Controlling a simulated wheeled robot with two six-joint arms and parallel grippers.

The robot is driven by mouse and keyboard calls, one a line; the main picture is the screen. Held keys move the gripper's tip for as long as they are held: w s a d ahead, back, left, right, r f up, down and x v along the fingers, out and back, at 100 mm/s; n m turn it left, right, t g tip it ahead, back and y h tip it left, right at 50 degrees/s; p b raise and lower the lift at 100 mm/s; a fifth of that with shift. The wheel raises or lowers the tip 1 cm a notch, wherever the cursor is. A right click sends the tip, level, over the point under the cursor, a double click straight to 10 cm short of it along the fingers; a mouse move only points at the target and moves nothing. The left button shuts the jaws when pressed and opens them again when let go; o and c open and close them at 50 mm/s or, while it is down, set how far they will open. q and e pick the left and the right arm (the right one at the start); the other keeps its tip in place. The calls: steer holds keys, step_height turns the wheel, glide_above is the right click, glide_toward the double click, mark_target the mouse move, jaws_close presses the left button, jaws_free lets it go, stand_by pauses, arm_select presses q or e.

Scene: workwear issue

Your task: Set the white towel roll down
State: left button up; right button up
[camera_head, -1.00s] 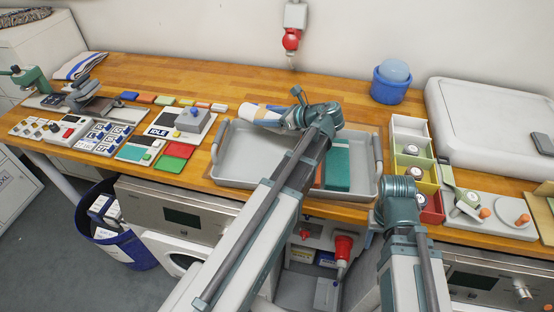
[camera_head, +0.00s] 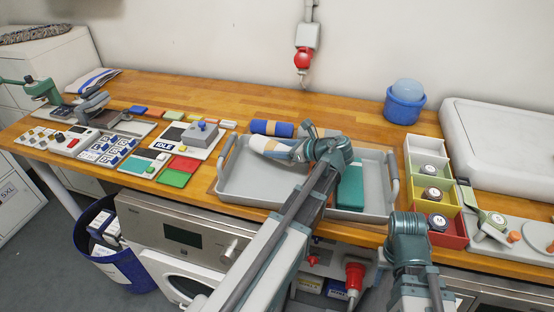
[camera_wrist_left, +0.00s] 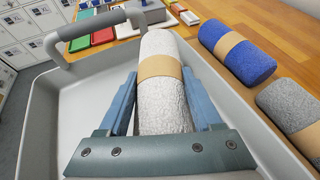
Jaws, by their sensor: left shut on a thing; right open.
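The white towel roll (camera_head: 270,146) with a tan band is held by my left gripper (camera_head: 296,151) over the left back part of the grey tray (camera_head: 240,187). In the left wrist view, the white towel roll (camera_wrist_left: 162,50) lies lengthwise between the two blue fingers of my left gripper (camera_wrist_left: 160,88), which is shut on it. The roll's near end is hidden by the gripper; whether its underside touches the tray cannot be told. My right gripper (camera_head: 408,232) is open and empty at the counter's front edge, its fingertips largely hidden by its wrist.
A blue roll (camera_head: 272,127) and a grey roll (camera_head: 316,131) lie behind the tray. A teal folded item (camera_head: 350,187) is in the tray's right part. Coloured bins (camera_head: 430,172) stand right of the tray. A control box (camera_head: 200,133) stands to its left. The tray's left floor is clear.

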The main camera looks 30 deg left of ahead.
arm_select(q)
steer(key=shift+f+b, duration=1.2)
steer(key=shift+f, duration=0.4)
steer(key=shift+f, duration=0.2)
steer(key=o, duration=1.4)
steer(key=shift+r, duration=0.1)
steer(key=shift+o, duration=0.2)
steer(key=shift+r, duration=0.1)
steer(key=shift+d+r, duration=0.25)
steer(key=p+v, duration=0.4)
steer(key=v, duration=0.6)
steer(key=shift+d, duration=0.15)
steer(key=shift+s+d+r+p, duration=0.1)
steer(key=shift+d+p, duration=0.2)
steer(key=shift+d, duration=0.25)
